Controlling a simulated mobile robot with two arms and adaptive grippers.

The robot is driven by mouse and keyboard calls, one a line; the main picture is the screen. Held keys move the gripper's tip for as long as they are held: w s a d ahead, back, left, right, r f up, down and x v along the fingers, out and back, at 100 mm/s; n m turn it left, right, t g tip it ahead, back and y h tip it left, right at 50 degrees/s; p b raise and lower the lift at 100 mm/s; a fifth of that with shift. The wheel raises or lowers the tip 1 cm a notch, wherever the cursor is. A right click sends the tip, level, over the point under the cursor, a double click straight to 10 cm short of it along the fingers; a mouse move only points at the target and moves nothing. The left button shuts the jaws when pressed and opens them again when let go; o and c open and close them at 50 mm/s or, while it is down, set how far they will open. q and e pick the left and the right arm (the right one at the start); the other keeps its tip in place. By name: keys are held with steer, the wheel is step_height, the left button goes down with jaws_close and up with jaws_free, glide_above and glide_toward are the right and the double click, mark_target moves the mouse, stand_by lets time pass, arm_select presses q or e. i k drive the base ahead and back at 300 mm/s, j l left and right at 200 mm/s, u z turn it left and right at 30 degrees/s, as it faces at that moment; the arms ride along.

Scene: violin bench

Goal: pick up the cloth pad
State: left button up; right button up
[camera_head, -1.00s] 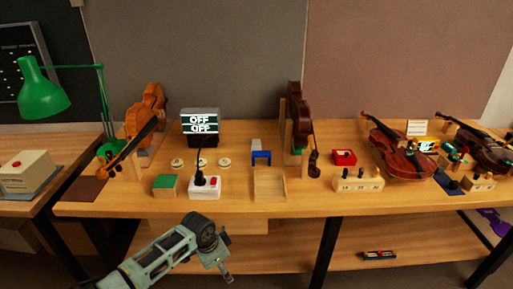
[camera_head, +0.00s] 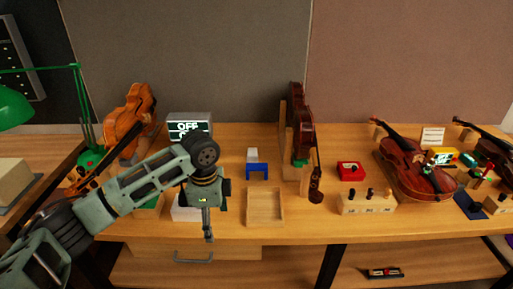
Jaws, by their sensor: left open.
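My left gripper (camera_head: 208,226) hangs fingers down over the front part of the bench, left of a shallow wooden tray (camera_head: 265,224). It is open and nothing shows between its fingers. No thing is plainly a cloth pad. A small blue stand (camera_head: 257,173) with a pale grey-white piece (camera_head: 252,155) on it stands behind the tray, apart from the gripper. A green-topped block (camera_head: 151,204) is mostly hidden by my left arm. A dark blue flat piece (camera_head: 470,205) lies at the right. My right gripper is not in view.
A white switch box (camera_head: 183,211) is partly hidden behind the gripper. An OFF display (camera_head: 189,127) stands behind my arm. Violins stand at left (camera_head: 128,112) and centre (camera_head: 300,125); another lies at right (camera_head: 415,172). A red box (camera_head: 350,171) and a peg block (camera_head: 367,204) stand right of the tray.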

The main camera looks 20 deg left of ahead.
mark_target(252, 156)
steer(key=i, duration=1.45)
